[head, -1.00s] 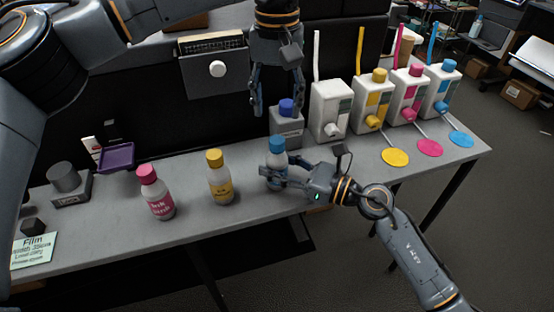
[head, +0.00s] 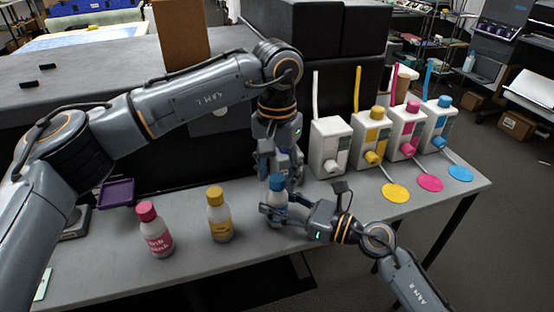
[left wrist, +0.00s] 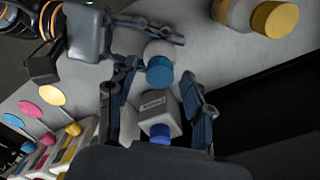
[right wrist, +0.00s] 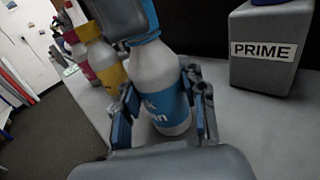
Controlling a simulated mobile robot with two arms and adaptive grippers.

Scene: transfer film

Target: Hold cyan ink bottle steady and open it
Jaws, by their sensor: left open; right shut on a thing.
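The cyan ink bottle (head: 277,194), white with a blue cap (left wrist: 160,71), stands upright on the grey table. My right gripper (head: 276,211) is shut around its body; the right wrist view shows the bottle (right wrist: 163,85) between both fingers. My left gripper (head: 279,166) is open and points down just above and behind the bottle. In the left wrist view the cap lies between and slightly beyond its open fingertips (left wrist: 160,72); I cannot tell whether they touch it. A dark gripper part hides some of the cap in the right wrist view.
A grey block labelled PRIME (right wrist: 272,48), with a dark blue knob (left wrist: 161,134), stands close behind the bottle. Yellow (head: 220,222) and pink (head: 155,237) bottles stand to the left. Several ink tanks (head: 330,145) stand at the right. The front table edge is near.

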